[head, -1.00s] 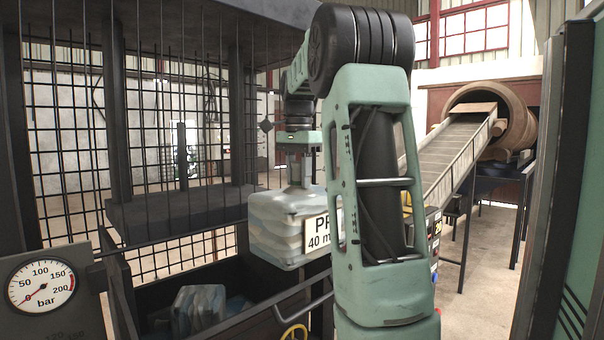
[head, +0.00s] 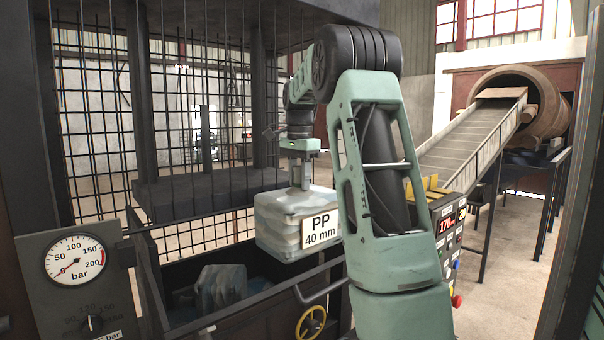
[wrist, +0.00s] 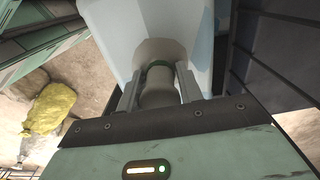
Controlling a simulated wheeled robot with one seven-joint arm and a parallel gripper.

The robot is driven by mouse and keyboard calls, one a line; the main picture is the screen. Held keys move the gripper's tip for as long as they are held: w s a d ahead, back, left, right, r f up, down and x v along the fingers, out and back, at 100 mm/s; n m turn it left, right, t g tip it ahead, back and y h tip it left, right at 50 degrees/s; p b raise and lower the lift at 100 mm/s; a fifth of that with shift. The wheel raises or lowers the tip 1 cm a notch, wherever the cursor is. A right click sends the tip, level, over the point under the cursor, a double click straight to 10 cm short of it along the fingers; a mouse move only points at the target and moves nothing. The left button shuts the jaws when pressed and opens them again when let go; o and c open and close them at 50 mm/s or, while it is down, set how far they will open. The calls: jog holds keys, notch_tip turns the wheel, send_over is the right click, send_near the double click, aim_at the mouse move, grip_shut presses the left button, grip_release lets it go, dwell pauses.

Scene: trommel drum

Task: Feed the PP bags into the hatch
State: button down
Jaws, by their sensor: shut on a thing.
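A pale blue-white PP bag (head: 282,221) hangs upright from my gripper (head: 301,184), with a label reading "PP 40 mm" on its side. In the wrist view my gripper (wrist: 159,88) is shut on the neck of the bag (wrist: 105,30). The bag is above the front edge of a dark open hatch (head: 262,292). Another bluish bag (head: 221,286) lies inside the hatch opening, with more dark material around it. My arm hides part of the hatch's right side.
A pressure gauge (head: 75,259) stands at the left. A dark press plate (head: 210,198) hangs over the hatch. A yellow handwheel (head: 311,322) and a control panel (head: 447,240) are near my arm. A conveyor (head: 470,140) rises to a drum (head: 545,100). A yellow sack (wrist: 50,108) lies on the floor.

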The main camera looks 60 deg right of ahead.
jog(key=shift+f, duration=0.15)
jog(key=c, duration=0.9)
grip_release()
jog(key=shift+o, duration=0.2)
notch_tip(320, 180, up, 17)
jog(key=p, duration=0.1)
jog(key=shift+r, duration=0.2)
